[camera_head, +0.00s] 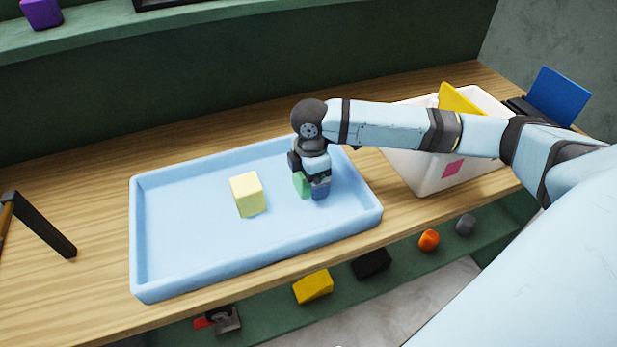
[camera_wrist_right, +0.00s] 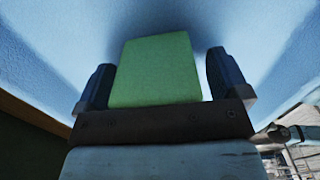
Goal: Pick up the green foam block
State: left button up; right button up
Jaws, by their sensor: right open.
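The green foam block (camera_head: 301,184) is in the blue tray (camera_head: 190,265), toward its right side. My right gripper (camera_head: 311,188) is over it and hides most of it in the head view. In the right wrist view the green foam block (camera_wrist_right: 155,70) stands between the two dark fingers of my right gripper (camera_wrist_right: 160,85). The gripper is open, with a narrow gap at the right finger; the left finger is close to the block, and I cannot tell if it touches. My left gripper is not in view.
A pale yellow block (camera_head: 247,194) is in the tray, left of my right gripper. A white bin (camera_head: 430,175) stands right of the tray under my right arm, with a yellow panel (camera_head: 459,99) in it. A dark L-shaped object (camera_head: 45,228) lies at the left. Shelves are above and below.

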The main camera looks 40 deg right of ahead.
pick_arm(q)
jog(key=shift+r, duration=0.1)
pick_arm(e)
jog(key=c, duration=1)
pick_arm(q)
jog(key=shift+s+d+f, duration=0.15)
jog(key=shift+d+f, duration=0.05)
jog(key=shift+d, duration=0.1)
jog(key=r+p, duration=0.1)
jog(key=p, duration=0.1)
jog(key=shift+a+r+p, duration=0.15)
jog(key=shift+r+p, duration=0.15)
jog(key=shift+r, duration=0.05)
pick_arm(e)
notch_tip(320, 180, up, 20)
jog(key=shift+r, duration=0.1)
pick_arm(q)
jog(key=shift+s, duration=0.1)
pick_arm(e)
jog(key=shift+a, duration=0.1)
